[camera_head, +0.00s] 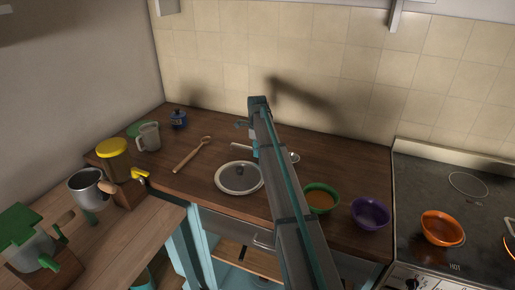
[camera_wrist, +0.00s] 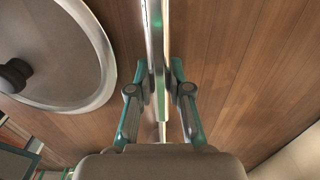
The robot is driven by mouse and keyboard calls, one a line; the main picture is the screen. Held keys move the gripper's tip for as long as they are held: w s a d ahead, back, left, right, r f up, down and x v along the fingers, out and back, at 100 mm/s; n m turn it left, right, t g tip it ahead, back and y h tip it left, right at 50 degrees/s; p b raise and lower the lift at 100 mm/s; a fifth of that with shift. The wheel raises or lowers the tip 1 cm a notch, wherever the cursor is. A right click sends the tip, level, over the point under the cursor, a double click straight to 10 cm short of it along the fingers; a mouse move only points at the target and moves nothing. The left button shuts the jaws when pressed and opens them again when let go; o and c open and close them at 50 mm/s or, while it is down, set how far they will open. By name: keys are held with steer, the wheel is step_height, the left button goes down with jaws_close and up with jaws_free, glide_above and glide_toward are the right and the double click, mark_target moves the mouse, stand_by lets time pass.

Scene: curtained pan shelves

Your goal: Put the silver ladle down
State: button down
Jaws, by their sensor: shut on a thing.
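The silver ladle (camera_wrist: 155,30) runs lengthwise between the fingers of my gripper (camera_wrist: 158,90) in the wrist view. My gripper is shut on its long shiny handle. In the head view, the ladle's handle (camera_head: 239,147) shows left of my arm and its round end (camera_head: 294,157) shows to the right. My arm hides the part between and most of the gripper. The ladle is over the wooden counter (camera_head: 211,128), close to it; I cannot tell whether it touches.
A round lid (camera_head: 232,187) with a dark knob lies just left of the ladle. A wooden spoon (camera_head: 188,157) lies farther left. A green bowl (camera_head: 320,187) and a purple bowl (camera_head: 371,213) stand at right, beside the stove (camera_head: 455,210). Bare counter lies behind the ladle.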

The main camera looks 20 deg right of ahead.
steer(key=shift+f, duration=0.5)
stand_by(0.4)
steer(key=c, duration=1)
jaws_free()
steer(key=c, duration=0.4)
steer(key=shift+r, duration=0.15)
steer(key=shift+r+p, duration=0.3)
steer(key=shift+r, duration=0.4)
steer(key=shift+r, duration=0.1)
